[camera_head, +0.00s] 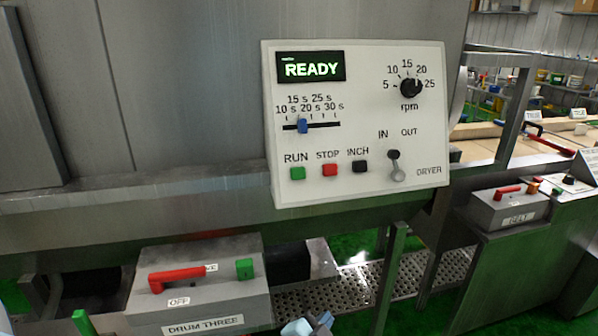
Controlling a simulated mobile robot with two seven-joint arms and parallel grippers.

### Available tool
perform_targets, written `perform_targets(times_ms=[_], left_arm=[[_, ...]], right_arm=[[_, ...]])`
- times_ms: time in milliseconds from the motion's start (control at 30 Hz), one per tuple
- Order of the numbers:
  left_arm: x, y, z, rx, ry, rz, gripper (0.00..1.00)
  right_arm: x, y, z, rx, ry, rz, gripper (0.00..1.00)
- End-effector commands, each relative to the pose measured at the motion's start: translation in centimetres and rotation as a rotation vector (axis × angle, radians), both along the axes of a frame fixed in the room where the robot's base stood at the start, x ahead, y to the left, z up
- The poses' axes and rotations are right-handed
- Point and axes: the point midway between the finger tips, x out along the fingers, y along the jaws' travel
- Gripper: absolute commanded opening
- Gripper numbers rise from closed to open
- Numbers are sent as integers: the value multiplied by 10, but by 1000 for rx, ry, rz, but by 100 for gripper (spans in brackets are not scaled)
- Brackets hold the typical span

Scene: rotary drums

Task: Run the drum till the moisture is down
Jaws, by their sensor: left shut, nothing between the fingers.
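The white control panel (433,112) faces me on the steel drum housing (190,90). The blue time slider (302,126) sits around the 15 s to 20 s marks. The rpm knob (410,89) appears turned toward 20. Green RUN (297,173), red STOP (330,170) and black INCH (359,167) buttons are in a row. The black-tipped dryer lever (394,157) points up, leaning slightly to IN. My left gripper (310,325) is shut and empty at the bottom edge, below the panel and mostly cut off. My right gripper is out of view.
A grey DRUM THREE box (200,299) with a red handle (178,276) and green button (244,268) stands lower left. A BELT box (510,207) stands right. A steel leg (390,275) rises below the panel. The space before the panel is clear.

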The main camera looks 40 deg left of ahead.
Motion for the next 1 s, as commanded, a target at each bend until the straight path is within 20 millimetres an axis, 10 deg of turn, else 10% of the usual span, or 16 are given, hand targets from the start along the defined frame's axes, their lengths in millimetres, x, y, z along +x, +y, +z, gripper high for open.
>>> perform_targets(times_ms=[200, 433, 633, 1000], left_arm=[[59, 36, 142, 345, -234, 188, 0], [71, 64, 250, 593, -365, 403, 0], [69, 73, 284, 669, -396, 489, 0], [69, 74, 284, 675, -397, 492, 0]], right_arm=[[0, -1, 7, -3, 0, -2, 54], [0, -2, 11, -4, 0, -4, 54], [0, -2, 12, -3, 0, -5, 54], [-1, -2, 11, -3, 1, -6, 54]])
